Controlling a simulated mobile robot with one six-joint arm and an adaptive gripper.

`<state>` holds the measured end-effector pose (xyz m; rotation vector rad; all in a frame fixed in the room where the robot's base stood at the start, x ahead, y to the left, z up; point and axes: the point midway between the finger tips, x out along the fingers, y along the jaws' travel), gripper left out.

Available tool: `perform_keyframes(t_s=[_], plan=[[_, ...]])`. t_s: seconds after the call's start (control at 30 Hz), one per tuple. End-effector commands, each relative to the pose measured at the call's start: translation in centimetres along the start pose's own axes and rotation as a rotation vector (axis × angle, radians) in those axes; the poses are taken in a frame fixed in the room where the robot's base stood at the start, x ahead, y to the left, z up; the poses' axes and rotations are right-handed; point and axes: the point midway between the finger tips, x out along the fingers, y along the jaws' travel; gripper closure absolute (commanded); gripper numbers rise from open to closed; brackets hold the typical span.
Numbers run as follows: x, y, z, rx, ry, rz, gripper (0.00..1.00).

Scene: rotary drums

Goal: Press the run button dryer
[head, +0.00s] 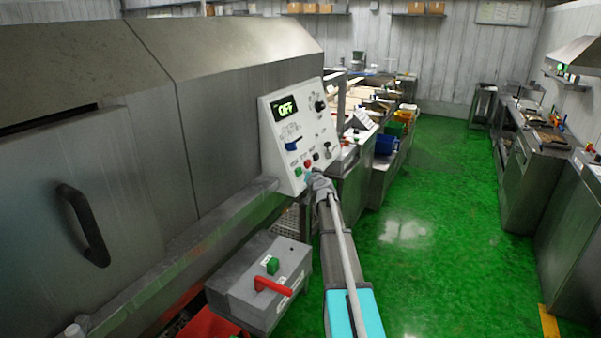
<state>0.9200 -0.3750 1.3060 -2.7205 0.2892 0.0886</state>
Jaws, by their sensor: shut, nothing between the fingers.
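The dryer (230,100) is the large grey metal drum housing on the left. Its white control panel (300,130) faces right and has a lit display (286,108) reading "OFF". Low on the panel are small buttons, including a green button (298,172) and a red button (307,164). Their labels are too small to read, so I cannot tell the run button by its label. My gripper (312,177) is shut and empty at the panel's lower right edge, just right of the green button. I cannot tell whether it touches the panel, and it may hide part of the lower edge.
A grey box (240,283) with a red lever (272,286) and a green button (272,265) sits below the panel. A black door handle (84,225) sticks out at left. Benches (545,185) line the right. The green floor (430,230) between is clear.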

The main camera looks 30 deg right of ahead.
Motion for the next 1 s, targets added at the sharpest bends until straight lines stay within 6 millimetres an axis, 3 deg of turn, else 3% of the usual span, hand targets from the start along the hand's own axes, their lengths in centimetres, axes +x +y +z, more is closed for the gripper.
perform_keyframes(t_s=[0.47,1.0], plan=[[-0.2,0.2,-0.2,0.000,0.001,0.001,1.00],[-2.7,1.9,-2.0,0.000,0.001,0.001,1.00]])
